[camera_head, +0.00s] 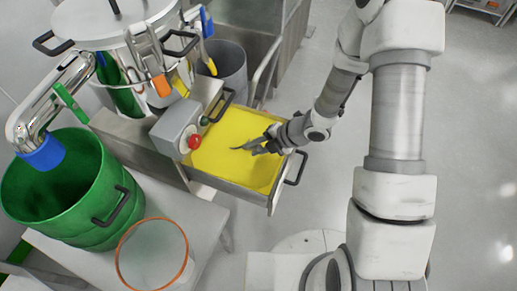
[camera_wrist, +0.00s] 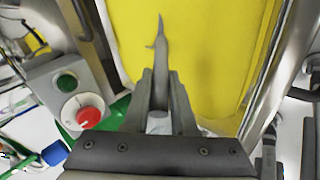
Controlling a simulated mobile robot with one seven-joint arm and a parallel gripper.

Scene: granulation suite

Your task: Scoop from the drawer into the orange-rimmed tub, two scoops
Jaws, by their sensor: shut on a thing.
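The drawer (camera_head: 228,191) is pulled out, with yellow material (camera_head: 228,155) spread across it. The yellow also fills much of the wrist view (camera_wrist: 220,50). My gripper (camera_head: 268,142) is over the right part of the drawer. In the wrist view my gripper (camera_wrist: 160,100) is shut on a thin grey tool (camera_wrist: 161,50), its tip pointing over the yellow. I cannot tell whether the tool touches the yellow or carries any of it. The orange-rimmed tub (camera_head: 152,256) is clear and stands at the lower left, apart from my gripper; no yellow shows in it.
A grey control box with a red knob (camera_head: 194,141) stands at the drawer's left edge; the knob also shows in the wrist view (camera_wrist: 88,117). A green drum (camera_head: 95,205) is left of the tub. A drawer handle (camera_head: 296,168) juts out at right. Floor there is clear.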

